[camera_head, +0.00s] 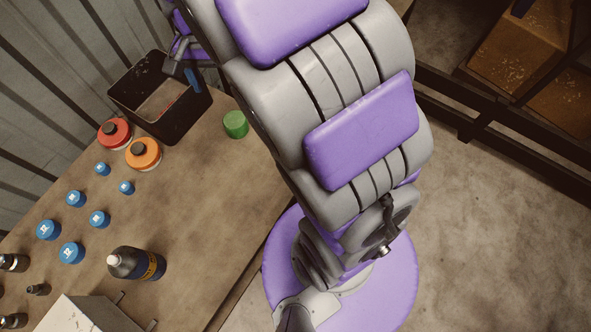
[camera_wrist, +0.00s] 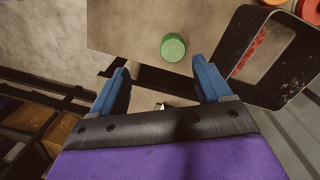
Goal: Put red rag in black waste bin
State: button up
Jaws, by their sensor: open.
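The black waste bin (camera_head: 184,126) stands at the back of the table, open at the top. It also shows at the upper right of the wrist view (camera_wrist: 292,92), beside my gripper. Reddish patches (camera_wrist: 247,53) show inside it; I cannot tell whether they are the red rag or marks on the bin's inside. No red rag is clearly seen elsewhere. My gripper (camera_wrist: 161,65) is open, with its two blue fingers apart and nothing between them. In the head view a blue finger (camera_head: 192,80) shows over the bin's right side, and my arm hides the rest.
A green-topped container (camera_head: 235,124) stands on the table right of the bin. Red (camera_head: 115,133) and orange (camera_head: 143,153) lidded jars stand just in front of the bin. Several blue-capped containers and a dark bottle (camera_head: 136,263) stand nearer. The table's right-middle is clear.

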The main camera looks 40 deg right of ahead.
jog(key=s+d+f+n, duration=0.1)
jog(key=s+n, duration=0.7)
jog(key=s, duration=1.7)
jog(key=shift+s+d+f+g, duration=0.3)
jog(key=shift+s+f+g, duration=0.1)
jog(key=shift+f, duration=0.15)
